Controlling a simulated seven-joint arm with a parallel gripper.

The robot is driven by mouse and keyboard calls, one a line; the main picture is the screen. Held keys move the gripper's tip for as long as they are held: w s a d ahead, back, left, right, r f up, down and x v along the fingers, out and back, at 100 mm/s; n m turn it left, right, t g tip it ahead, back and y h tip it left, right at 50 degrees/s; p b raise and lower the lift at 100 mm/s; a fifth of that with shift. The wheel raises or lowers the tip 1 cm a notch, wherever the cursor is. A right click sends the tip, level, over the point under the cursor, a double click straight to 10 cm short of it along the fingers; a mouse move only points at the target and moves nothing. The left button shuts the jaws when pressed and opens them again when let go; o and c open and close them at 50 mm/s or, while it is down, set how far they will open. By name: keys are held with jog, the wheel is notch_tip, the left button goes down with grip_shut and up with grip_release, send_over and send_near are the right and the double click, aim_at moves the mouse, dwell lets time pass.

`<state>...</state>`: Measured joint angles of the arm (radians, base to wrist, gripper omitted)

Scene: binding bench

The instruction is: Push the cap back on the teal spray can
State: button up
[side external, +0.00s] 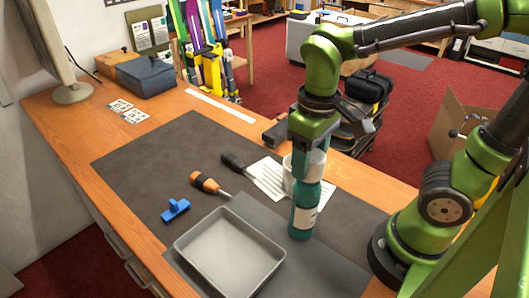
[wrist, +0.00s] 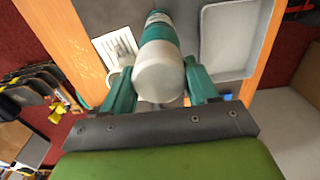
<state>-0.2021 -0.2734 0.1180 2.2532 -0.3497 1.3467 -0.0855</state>
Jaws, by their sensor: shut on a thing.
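The teal spray can (side external: 303,215), with a white label, stands upright on the dark mat directly below my gripper (side external: 308,172). In the wrist view the can (wrist: 158,34) runs away beneath the white cap (wrist: 158,76). My gripper (wrist: 158,90) has its two teal fingers on either side of the cap and is shut on it. The cap is in line with the can's top. Fingers mostly hide the cap in the side view, so I cannot tell whether a gap is left between cap and can.
A grey tray (side external: 232,250) lies left of the can. A white mug (side external: 288,180) stands close behind it, by a printed sheet (side external: 268,176). An orange-handled screwdriver (side external: 206,183), a black-handled tool (side external: 233,162) and a blue item (side external: 175,210) lie further left.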

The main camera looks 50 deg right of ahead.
jog(key=shift+f, duration=1.05)
dwell(1.0)
jog(key=o, duration=1.2)
jog(key=shift+o, duration=0.3)
jog(key=shift+o, duration=0.7)
jog(key=shift+r, duration=0.1)
jog(key=shift+r, duration=3.4)
